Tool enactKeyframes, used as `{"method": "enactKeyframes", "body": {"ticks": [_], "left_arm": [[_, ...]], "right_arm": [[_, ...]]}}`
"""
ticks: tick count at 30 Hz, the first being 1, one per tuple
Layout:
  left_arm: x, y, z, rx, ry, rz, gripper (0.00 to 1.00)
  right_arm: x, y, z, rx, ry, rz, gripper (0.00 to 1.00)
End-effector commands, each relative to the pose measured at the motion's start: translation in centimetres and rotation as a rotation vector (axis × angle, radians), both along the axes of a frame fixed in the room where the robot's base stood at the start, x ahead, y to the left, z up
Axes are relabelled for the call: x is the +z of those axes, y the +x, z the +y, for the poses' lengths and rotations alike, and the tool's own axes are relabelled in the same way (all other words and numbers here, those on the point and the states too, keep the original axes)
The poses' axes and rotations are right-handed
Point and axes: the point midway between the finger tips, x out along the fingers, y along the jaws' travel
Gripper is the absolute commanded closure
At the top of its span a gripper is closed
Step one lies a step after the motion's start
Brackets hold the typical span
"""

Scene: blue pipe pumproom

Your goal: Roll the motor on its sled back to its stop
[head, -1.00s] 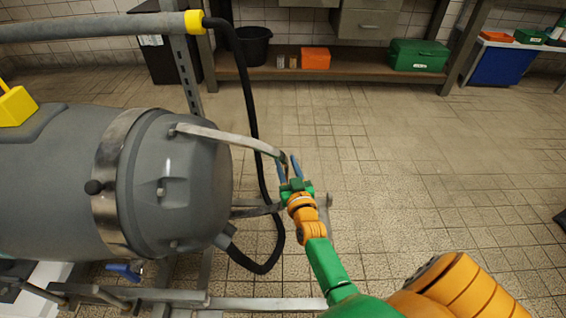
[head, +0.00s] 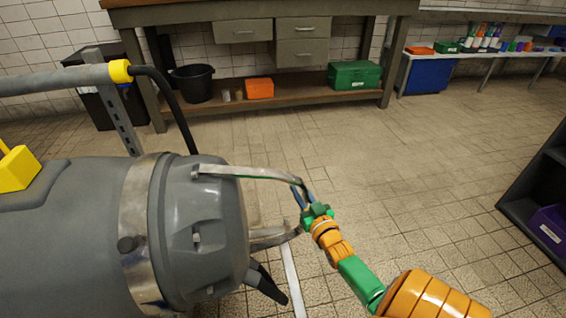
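The grey motor (head: 205,225) lies on its side at the left, with a pale metal band round it and its domed end facing right. Its sled is mostly below the picture and hidden. A metal pull handle (head: 245,173) sticks out from the domed end to the right. My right gripper (head: 303,193) is at the outer end of this handle. Its blue fingers lie close on both sides of the bar and look shut on it. The sled's stop cannot be made out. My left gripper is not in view.
A grey pipe (head: 50,83) with a yellow collar and a black hose runs above the motor, beside a metal post (head: 120,118). A workbench (head: 275,110) stands at the back. A dark shelf (head: 540,185) is at the right edge. The floor between is clear.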

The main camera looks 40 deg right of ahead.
Motion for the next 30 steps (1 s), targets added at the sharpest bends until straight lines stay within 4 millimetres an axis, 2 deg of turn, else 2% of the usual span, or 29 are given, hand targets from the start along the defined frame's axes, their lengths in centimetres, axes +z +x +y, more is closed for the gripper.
{"method": "enactKeyframes", "body": {"ticks": [2, 17, 18, 21, 30], "left_arm": [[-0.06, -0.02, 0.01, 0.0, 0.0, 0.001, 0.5], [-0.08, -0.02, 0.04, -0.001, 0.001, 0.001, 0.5], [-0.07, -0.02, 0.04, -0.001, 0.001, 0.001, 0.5], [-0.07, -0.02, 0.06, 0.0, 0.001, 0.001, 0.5], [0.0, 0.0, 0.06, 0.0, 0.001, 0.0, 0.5]], "right_arm": [[-0.54, -0.4, -0.26, -0.002, 0.007, 0.012, 1.0], [-0.45, -0.61, -0.8, -0.006, 0.006, 0.011, 1.0], [-0.43, -0.61, -0.82, -0.006, 0.006, 0.011, 0.78], [-0.39, -0.57, -0.76, -0.005, 0.006, 0.01, 0.51], [-0.34, -0.53, -0.56, -0.001, 0.006, 0.008, 0.5]]}}
